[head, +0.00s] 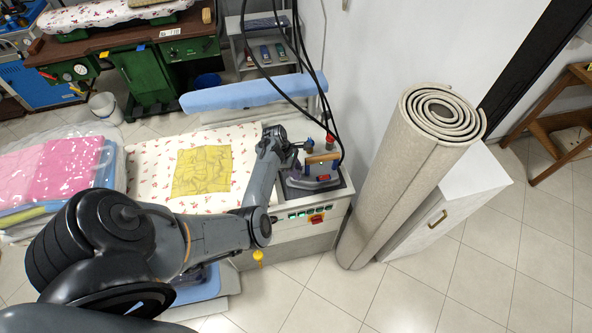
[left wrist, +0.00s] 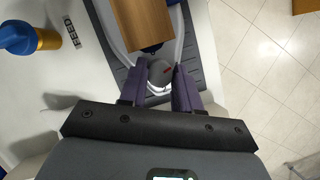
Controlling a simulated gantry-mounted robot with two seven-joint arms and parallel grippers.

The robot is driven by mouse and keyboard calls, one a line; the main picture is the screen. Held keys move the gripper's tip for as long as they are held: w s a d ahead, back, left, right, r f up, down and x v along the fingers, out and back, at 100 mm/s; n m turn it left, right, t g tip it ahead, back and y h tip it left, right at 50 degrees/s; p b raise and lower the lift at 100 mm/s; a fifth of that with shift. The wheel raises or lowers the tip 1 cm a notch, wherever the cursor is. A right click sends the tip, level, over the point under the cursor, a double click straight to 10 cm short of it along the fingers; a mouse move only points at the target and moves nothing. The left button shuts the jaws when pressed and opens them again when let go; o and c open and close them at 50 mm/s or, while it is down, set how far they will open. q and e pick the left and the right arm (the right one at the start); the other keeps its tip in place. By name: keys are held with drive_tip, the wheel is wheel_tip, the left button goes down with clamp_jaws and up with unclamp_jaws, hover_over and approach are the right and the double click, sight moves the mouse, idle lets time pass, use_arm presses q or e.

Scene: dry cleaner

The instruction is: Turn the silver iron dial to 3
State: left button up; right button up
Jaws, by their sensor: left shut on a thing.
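The silver iron (head: 312,184) with a wooden handle (head: 322,158) rests on a dark pad at the right end of the ironing table. In the left wrist view its wooden handle (left wrist: 144,22) is at the top. Just below the handle is the round grey dial (left wrist: 163,72) with a small red mark. My left gripper (left wrist: 160,86) has its two purple fingers on either side of the dial, shut on it. The fingers hide the dial's sides, and I cannot read its number. My right gripper is not in view.
Dark cables hang over the iron. A rolled beige carpet (head: 405,170) stands to the right against a white cabinet (head: 445,205). A yellow folded cloth (head: 202,170) lies on the flowered table cover (head: 155,160).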

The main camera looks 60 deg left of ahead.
use_arm(q)
drive_tip(key=shift+c, duration=0.5)
drive_tip(key=shift+m+p, duration=0.3)
drive_tip(key=shift+m, duration=0.5)
drive_tip(key=o, duration=1)
drive_tip(key=shift+h, duration=0.3)
drive_tip(key=v, duration=1)
drive_tip(key=shift+w+a+r, duration=0.1)
drive_tip(key=shift+a+r, duration=0.05)
drive_tip(key=shift+r, duration=0.3)
